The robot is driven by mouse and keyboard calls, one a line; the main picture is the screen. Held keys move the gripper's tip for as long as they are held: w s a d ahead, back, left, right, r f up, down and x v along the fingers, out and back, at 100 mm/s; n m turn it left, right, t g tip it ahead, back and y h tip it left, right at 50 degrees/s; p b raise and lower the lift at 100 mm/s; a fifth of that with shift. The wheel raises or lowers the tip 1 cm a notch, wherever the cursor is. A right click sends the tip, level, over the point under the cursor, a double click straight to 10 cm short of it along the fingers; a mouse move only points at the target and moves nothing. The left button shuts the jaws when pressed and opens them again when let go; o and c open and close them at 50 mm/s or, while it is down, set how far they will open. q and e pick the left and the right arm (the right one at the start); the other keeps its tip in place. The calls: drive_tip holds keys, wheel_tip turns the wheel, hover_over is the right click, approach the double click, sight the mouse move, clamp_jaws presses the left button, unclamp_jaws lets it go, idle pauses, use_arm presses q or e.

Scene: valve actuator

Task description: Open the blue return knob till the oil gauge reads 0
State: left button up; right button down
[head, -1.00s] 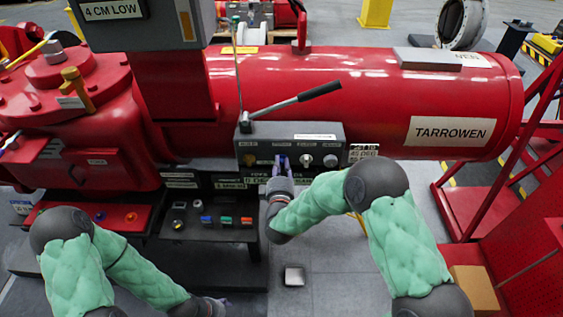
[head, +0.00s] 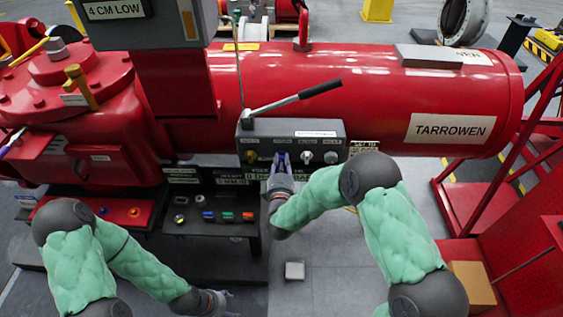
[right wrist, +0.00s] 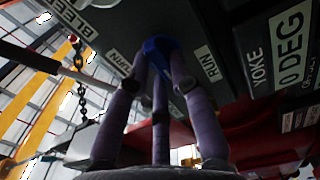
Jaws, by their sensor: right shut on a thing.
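The blue return knob (right wrist: 160,46) shows in the right wrist view, between two labels, one of which reads RUN. My right gripper (right wrist: 159,62) is shut on it, purple fingers around its sides. In the head view my right gripper (head: 281,160) reaches the front of the grey valve block (head: 290,129) and hides most of the knob. My left gripper (head: 222,299) is low in the head view, away from the block, its fingers too small to judge. I cannot pick out a readable oil gauge.
A black-gripped lever (head: 300,95) rises above the block. A dark shelf with coloured buttons (head: 227,216) lies lower left. A small pale box (head: 294,270) sits on the floor.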

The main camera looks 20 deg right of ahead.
drive_tip(key=c, duration=1.1)
unclamp_jaws()
drive_tip(key=shift+s, duration=0.15)
drive_tip(key=v, duration=1.1)
drive_tip(key=shift+s+a, duration=0.2)
drive_tip(key=shift+s, duration=0.15)
drive_tip(key=shift+f, duration=0.1)
